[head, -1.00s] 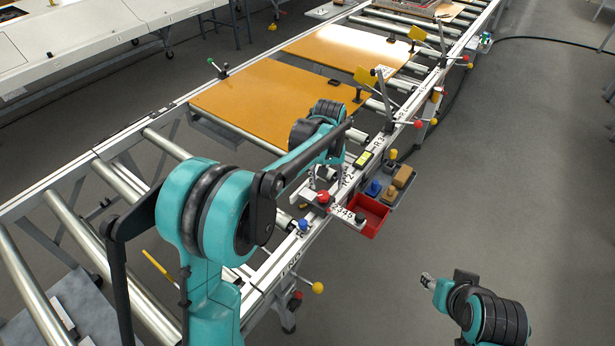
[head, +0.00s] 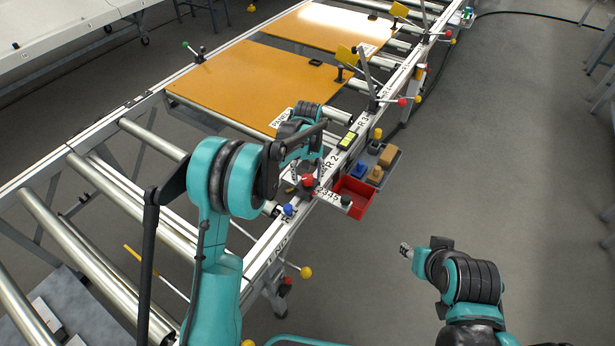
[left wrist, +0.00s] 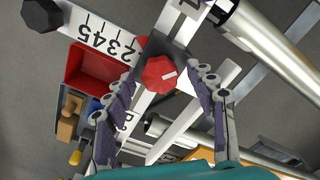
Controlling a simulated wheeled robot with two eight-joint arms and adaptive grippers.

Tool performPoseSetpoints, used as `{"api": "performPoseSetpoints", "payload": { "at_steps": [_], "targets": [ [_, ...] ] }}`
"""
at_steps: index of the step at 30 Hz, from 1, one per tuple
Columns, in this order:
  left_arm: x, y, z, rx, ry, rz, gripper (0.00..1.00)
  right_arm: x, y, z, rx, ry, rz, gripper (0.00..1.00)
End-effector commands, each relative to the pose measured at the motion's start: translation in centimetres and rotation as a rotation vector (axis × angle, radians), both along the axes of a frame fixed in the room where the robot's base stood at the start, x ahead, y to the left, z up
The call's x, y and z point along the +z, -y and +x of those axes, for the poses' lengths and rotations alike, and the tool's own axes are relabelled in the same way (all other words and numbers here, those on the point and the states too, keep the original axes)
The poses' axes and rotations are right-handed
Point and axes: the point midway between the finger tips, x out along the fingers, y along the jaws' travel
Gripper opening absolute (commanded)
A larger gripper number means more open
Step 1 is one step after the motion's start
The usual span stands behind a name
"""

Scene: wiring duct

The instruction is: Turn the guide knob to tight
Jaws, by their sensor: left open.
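The red guide knob (head: 308,181) sits on a plate at the near rail of the roller conveyor. My right gripper (head: 405,250) is over bare floor, far from the knob.
A red bin (head: 353,199) hangs just right of the scale. A grey tray (head: 388,158) with blue and tan blocks is beyond it. A blue knob (head: 288,209) and a yellow ball handle (head: 306,272) are nearer. Orange panels (head: 245,85) lie on the rollers.

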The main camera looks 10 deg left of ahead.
Motion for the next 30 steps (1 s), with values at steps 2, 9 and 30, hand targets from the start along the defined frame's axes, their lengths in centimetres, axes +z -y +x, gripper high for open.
{"api": "performPoseSetpoints", "payload": {
  "at_steps": [2, 9, 30],
  "targets": [
    [-0.01, 0.0, 0.0, 0.0, 0.0, 0.0, 0.56, 0.03, 0.0, 0.0, 0.0, 0.0, 0.0, 0.4],
    [0.04, 0.0, 0.0, 0.0, 0.0, 0.0, 0.27, 0.06, 0.0, 0.01, 0.0, 0.0, 0.0, 0.4],
    [0.11, 0.0, -0.01, -0.176, 0.0, 0.0, 0.06, 0.51, 0.0, 0.01, 0.0, 0.0, 0.0, 0.4]
  ]
}}
